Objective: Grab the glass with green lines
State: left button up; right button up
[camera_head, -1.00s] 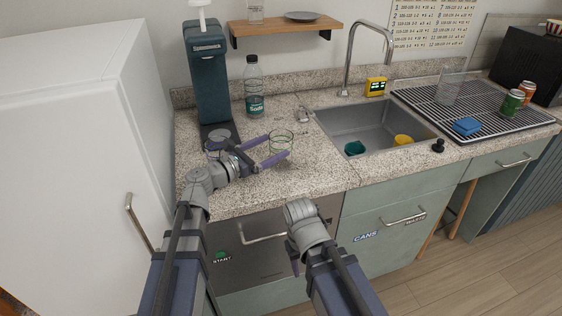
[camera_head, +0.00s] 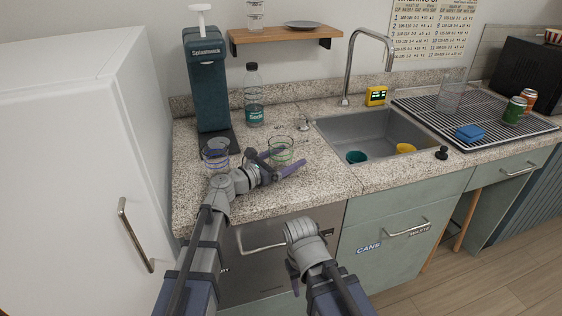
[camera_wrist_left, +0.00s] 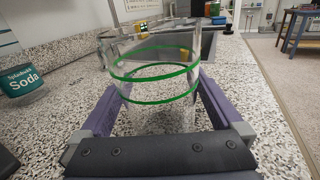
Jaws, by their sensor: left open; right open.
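The glass with green lines (camera_head: 280,150) stands upright on the speckled counter. It is clear, with green rings around it. My left gripper (camera_head: 285,163) is open at the glass. In the left wrist view the glass (camera_wrist_left: 155,85) stands between the two purple fingers of my left gripper (camera_wrist_left: 158,100), with no clear contact. Another glass with blue lines (camera_head: 216,153) stands to the left, close to my left wrist. My right gripper (camera_head: 294,277) is low in front of the drawers, and its fingers are mostly hidden behind its own wrist.
A soda bottle (camera_head: 254,97) and a dark soda machine (camera_head: 207,80) stand behind the glasses. The sink (camera_head: 385,125) holds a teal and a yellow cup. A drying rack (camera_head: 475,110) with a clear glass, cans and a blue sponge lies to the right.

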pick_arm(q)
jog(key=shift+w+d, duration=0.3)
jog(key=shift+d, duration=0.1)
jog(key=shift+c, duration=0.4)
jog(key=c, duration=1.4)
jog(key=shift+r, duration=0.1)
notch_tip(320, 180, up, 10)
jog(key=p, duration=1)
